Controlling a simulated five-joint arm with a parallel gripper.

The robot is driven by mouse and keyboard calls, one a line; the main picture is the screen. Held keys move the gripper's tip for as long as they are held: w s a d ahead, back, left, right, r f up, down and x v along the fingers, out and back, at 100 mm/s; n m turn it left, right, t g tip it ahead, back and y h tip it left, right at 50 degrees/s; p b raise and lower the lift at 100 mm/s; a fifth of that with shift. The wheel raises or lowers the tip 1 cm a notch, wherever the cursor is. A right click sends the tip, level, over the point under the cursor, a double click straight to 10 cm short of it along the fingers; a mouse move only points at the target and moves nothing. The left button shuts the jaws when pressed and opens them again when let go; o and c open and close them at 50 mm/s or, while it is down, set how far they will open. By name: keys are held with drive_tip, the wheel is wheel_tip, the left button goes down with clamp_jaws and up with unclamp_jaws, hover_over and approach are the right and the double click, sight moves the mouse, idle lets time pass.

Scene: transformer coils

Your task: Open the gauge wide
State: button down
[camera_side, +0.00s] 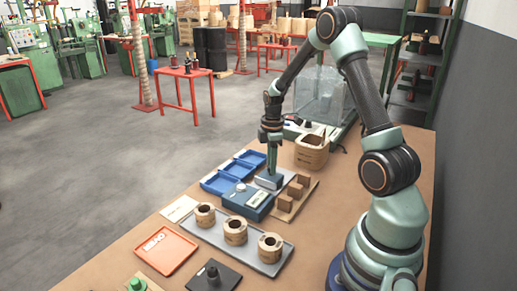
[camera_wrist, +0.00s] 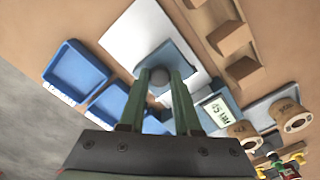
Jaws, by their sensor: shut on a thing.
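The gauge (camera_side: 245,202) is a blue box with a small display. It stands near the middle of the bench in the side view. In the wrist view its lit display (camera_wrist: 217,110) seems to read 45 MM. A grey-blue block (camera_side: 268,181) stands behind the box on a pale plate; it also shows in the wrist view (camera_wrist: 180,60). My gripper (camera_side: 272,174) points down over this block. In the wrist view its green fingers (camera_wrist: 162,78) are shut on a grey round knob (camera_wrist: 158,83) at the block. The fingers hide part of the gauge.
Blue bins (camera_side: 222,183) lie left of the gauge. A wooden rack (camera_side: 293,205) with brown blocks is close on its right. A grey tray (camera_side: 253,261) with three coils (camera_side: 235,232) lies in front, beside a red tray (camera_side: 166,250). A larger wooden container (camera_side: 312,152) stands behind.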

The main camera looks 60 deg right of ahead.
drive_tip(key=d, duration=0.4)
drive_tip(key=shift+d, duration=0.15)
drive_tip(key=c, duration=0.6)
unclamp_jaws()
drive_tip(key=shift+r, duration=0.15)
wheel_tip(320, 180, up, 12)
